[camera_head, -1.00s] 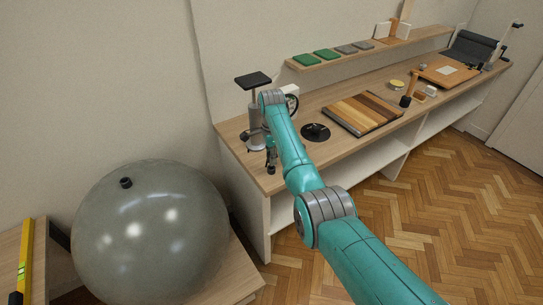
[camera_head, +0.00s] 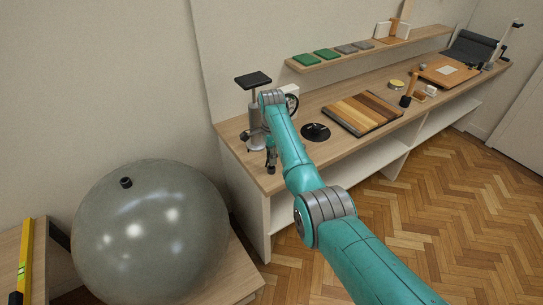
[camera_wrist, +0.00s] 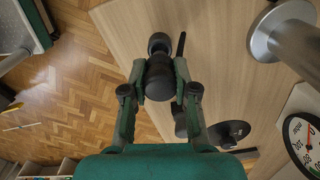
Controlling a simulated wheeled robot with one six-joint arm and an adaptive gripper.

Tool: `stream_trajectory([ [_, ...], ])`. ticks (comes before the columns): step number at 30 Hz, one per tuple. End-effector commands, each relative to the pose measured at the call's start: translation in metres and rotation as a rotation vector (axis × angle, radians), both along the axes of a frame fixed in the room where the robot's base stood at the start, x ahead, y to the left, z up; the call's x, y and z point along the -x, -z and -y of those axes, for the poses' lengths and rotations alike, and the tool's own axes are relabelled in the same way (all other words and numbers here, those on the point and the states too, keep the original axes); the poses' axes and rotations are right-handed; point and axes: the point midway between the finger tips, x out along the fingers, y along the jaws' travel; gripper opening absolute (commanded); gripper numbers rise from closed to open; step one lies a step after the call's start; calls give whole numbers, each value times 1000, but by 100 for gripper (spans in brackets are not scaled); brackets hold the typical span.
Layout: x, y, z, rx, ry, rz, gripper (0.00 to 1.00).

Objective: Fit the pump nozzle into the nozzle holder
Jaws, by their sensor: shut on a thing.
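My gripper (camera_wrist: 160,92) is shut on the pump nozzle (camera_wrist: 159,80), a black rounded piece with a knob at its far end and a thin black lever beside it. My gripper also shows, small and dark, in the head view (camera_head: 270,160), over the front left end of the bench. The pump (camera_head: 256,129) stands upright just behind it, a grey cylinder with a flat black handle (camera_head: 253,80) on top. Its round metal base is at the top right of the wrist view. I cannot make out the nozzle holder for certain; my arm hides part of this area.
A dial gauge (camera_wrist: 303,142) is beside the pump. A black disc (camera_head: 315,131) and a striped wooden board (camera_head: 362,113) lie to the right on the bench (camera_head: 232,139). A large grey ball (camera_head: 150,235) rests to the left. A shelf (camera_head: 370,49) runs along the wall.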

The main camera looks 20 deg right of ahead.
Motion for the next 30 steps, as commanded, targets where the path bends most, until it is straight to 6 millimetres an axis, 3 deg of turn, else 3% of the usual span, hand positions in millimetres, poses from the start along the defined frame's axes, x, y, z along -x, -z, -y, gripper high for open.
stream_trajectory([
  [30,0,21,0,0,0,0,0],
])
